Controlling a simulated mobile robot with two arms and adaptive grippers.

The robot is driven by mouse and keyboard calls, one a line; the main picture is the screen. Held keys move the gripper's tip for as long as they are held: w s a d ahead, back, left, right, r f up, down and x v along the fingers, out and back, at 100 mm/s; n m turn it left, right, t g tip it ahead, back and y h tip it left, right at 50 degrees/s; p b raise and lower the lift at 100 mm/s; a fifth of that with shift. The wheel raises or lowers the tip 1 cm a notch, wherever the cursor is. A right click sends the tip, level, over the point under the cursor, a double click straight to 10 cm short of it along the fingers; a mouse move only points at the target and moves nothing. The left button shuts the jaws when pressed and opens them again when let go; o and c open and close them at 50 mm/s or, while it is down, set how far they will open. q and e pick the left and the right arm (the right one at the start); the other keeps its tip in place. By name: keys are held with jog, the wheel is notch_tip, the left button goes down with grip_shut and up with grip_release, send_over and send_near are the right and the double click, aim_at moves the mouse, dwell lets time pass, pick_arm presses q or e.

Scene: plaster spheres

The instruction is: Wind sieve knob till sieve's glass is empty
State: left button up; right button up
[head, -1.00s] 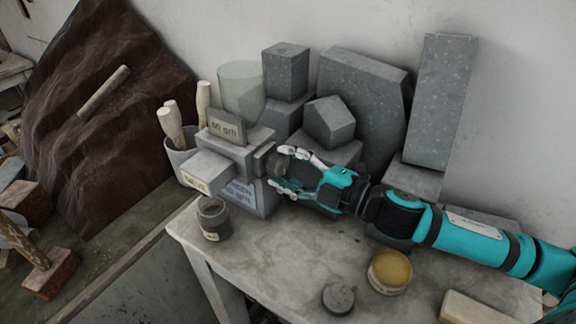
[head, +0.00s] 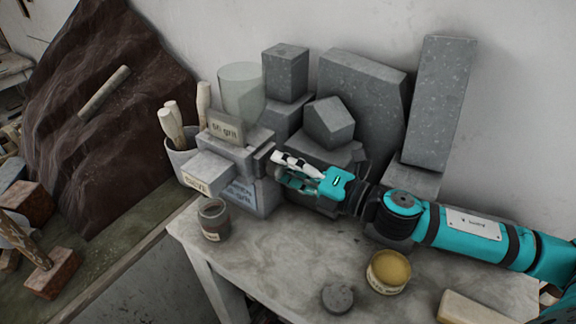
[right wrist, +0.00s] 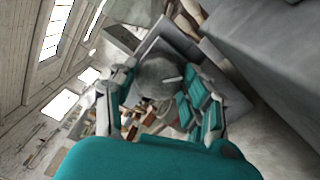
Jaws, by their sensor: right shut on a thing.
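The sieve (head: 212,172) is a grey block-shaped machine at the left end of the stone table, with a "SIEVE" label and a "60 grit" plate. Its clear glass (head: 242,90) stands on top; it looks pale and see-through, and I make out no fill level. The knob (head: 264,158) is on the sieve's right side. My right gripper (head: 278,168) reaches in from the right and is shut on the knob. In the right wrist view the round grey knob (right wrist: 158,74) sits between the fingers. My left gripper is not in view.
A dark jar (head: 213,217) stands in front of the sieve. A tub of yellow powder (head: 388,270) and a dark round lid (head: 337,298) lie nearer the front. Grey stone blocks (head: 360,95) stand behind my right arm. A pot of wooden-handled tools (head: 180,160) is left of the sieve.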

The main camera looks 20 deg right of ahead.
jog(key=shift+n, duration=0.3)
jog(key=o, duration=1.2)
jog(key=shift+v, duration=6)
